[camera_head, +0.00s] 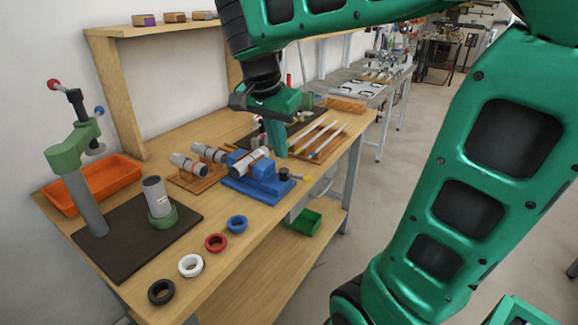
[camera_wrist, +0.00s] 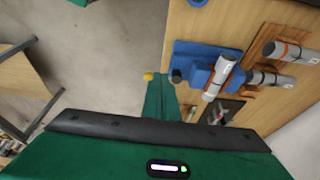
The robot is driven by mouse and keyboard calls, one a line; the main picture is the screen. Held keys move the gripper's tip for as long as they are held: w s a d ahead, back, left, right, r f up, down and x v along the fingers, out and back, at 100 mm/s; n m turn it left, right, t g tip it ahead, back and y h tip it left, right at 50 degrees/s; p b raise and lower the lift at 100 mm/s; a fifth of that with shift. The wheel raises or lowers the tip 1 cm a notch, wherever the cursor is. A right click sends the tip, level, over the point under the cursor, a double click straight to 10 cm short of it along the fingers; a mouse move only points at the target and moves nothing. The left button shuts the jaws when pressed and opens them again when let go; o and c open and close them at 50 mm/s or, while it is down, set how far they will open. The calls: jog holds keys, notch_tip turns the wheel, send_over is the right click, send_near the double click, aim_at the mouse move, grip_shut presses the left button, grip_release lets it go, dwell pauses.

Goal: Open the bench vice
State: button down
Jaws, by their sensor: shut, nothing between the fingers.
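The blue bench vice (camera_head: 262,187) sits near the front edge of the wooden bench. A silver tube (camera_head: 248,163) lies across its jaws. The vice's dark screw end (camera_head: 284,174) faces right, with a handle ending in a yellow knob (camera_head: 307,178). In the wrist view the blue vice (camera_wrist: 190,52) is right of centre, with the yellow knob (camera_wrist: 148,76) on its left and the tube (camera_wrist: 214,85) in its jaws. My green gripper (camera_head: 280,153) points down above and just behind the vice, shut and empty. Its fingers show in the wrist view (camera_wrist: 160,92), close to the knob but apparently apart.
Silver tubes rest on a wooden rack (camera_head: 190,180) left of the vice. White rods lie on a wooden tray (camera_head: 325,150) behind it. Several coloured rings, including a blue one (camera_head: 237,223), lie in front. A green press (camera_head: 75,150) stands at left. The floor aisle is clear.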

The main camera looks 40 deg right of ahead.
send_near(295, 177)
notch_tip(295, 177, down, 4)
jog(key=s+a, duration=0.3)
jog(key=shift+w+d+f, duration=0.25)
jog(key=shift+w+d, duration=0.05)
jog(key=shift+d, duration=0.4)
jog(key=shift+w+d+f, duration=0.25)
jog(key=shift+w+d, duration=0.05)
jog(key=shift+d, duration=0.4)
jog(key=shift+w+d+f, duration=0.25)
jog(key=shift+w+d, duration=0.05)
jog(key=shift+d, duration=0.4)
jog(key=shift+a, duration=0.15)
